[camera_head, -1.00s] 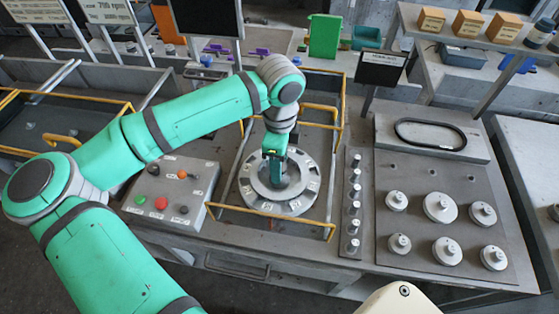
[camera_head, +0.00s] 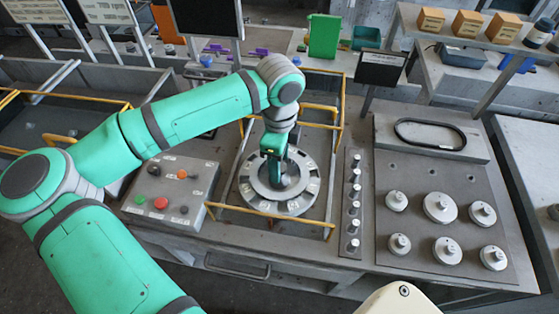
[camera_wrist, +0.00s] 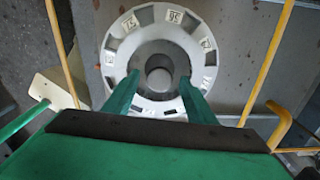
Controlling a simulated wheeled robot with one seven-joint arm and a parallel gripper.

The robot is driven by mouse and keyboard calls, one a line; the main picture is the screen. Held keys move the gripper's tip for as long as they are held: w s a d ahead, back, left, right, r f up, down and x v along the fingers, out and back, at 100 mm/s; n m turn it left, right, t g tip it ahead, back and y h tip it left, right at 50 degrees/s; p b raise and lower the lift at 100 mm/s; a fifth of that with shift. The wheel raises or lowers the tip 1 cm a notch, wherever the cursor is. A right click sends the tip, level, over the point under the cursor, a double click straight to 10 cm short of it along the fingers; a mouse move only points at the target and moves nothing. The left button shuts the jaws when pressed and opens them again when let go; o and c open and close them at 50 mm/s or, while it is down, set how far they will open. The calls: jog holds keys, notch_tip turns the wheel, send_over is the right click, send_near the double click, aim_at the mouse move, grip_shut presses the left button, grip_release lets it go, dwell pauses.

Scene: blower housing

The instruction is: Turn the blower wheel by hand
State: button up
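The blower wheel (camera_head: 309,190) is a pale grey ring with dark slots and number labels around a recessed centre with a round hub. It lies flat on the bench inside a yellow frame, and it also shows in the wrist view (camera_wrist: 129,42). My gripper (camera_head: 276,176) points down over the wheel's centre. In the wrist view, its two green fingers (camera_wrist: 159,80) are spread apart on either side of the hub (camera_wrist: 159,79), with visible gaps to it. I cannot tell whether the fingertips touch the ring's inner edge.
Yellow rails (camera_head: 270,215) surround the wheel closely. A button box (camera_head: 172,190) stands to the left. A row of pegs (camera_head: 354,190) and a plate with several round knobs (camera_head: 440,208) stand to the right. A small dark sign (camera_head: 380,67) stands behind.

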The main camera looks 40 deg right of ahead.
notch_tip(320, 180, up, 11)
dwell(0.7)
jog(key=shift+f, duration=0.1)
